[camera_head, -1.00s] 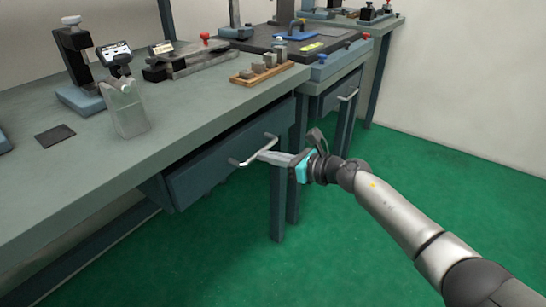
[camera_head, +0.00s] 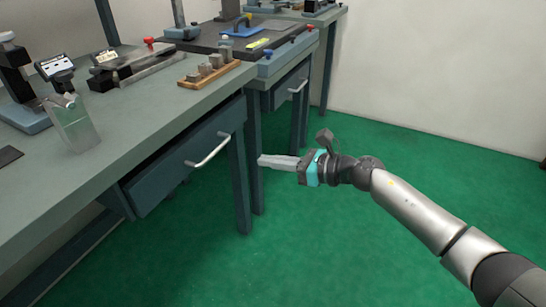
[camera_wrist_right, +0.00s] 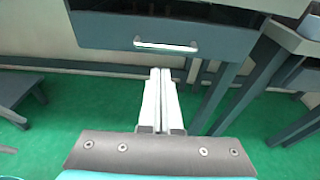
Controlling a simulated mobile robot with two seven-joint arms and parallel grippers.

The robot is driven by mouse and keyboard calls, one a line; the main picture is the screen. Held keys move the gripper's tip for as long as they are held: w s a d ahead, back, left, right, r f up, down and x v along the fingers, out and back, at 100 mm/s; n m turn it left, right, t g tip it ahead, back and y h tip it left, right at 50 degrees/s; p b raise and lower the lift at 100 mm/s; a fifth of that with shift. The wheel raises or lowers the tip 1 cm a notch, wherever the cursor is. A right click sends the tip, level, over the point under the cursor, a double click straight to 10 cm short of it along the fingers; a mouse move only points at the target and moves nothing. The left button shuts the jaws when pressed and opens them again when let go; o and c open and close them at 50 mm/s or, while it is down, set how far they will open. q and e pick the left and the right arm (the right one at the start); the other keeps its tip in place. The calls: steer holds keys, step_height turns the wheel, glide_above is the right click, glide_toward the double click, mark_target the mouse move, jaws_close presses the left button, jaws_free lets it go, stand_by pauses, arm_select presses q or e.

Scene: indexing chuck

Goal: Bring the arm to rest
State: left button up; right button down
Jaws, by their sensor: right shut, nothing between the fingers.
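My right arm comes in from the lower right in the head view. Its gripper (camera_head: 262,161) is shut and empty, pointing left over the green floor, to the right of the drawer handle (camera_head: 208,151) and apart from it. In the right wrist view, the two pale fingers (camera_wrist_right: 159,75) lie together with nothing between them. The drawer (camera_head: 180,168) under the bench looks shut. It also shows in the right wrist view (camera_wrist_right: 110,32), with its handle (camera_wrist_right: 166,46) beyond the fingertips. My left gripper is out of view.
The near bench (camera_head: 120,142) carries a clear container (camera_head: 74,125), a wooden block holder (camera_head: 208,70) and fixtures. A bench leg (camera_head: 240,190) stands just left of the gripper. A second bench (camera_head: 290,62) stands behind. The green floor (camera_head: 330,255) around the arm is clear.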

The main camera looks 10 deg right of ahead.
steer(key=s+d+f+m+t+h, duration=0.1)
steer(key=s+d+f+m+h, duration=0.25)
steer(key=m, duration=0.85)
steer(key=s+d+f+m+t+h, duration=0.25)
steer(key=f+m+h, duration=0.25)
steer(key=m, duration=0.7)
steer(key=s+d+f+m+t+h, duration=0.1)
steer(key=s+d+f+m+h, duration=0.3)
steer(key=m, duration=0.7)
steer(key=s+f+m+g+h, duration=0.1)
steer(key=s+f+m+g, duration=0.6)
steer(key=s, duration=0.5)
arm_select(q)
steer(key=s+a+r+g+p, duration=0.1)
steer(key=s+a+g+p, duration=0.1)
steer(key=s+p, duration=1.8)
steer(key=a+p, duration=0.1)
steer(key=p, duration=0.7)
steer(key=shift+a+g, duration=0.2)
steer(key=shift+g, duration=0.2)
arm_select(e)
steer(key=s+d+f+m+g, duration=0.1)
steer(key=s+g, duration=0.1)
steer(key=s, duration=1.2)
steer(key=s+m+g, duration=0.2)
steer(key=s+g, duration=0.1)
steer(key=s, duration=1.1)
steer(key=shift+d+f, duration=0.4)
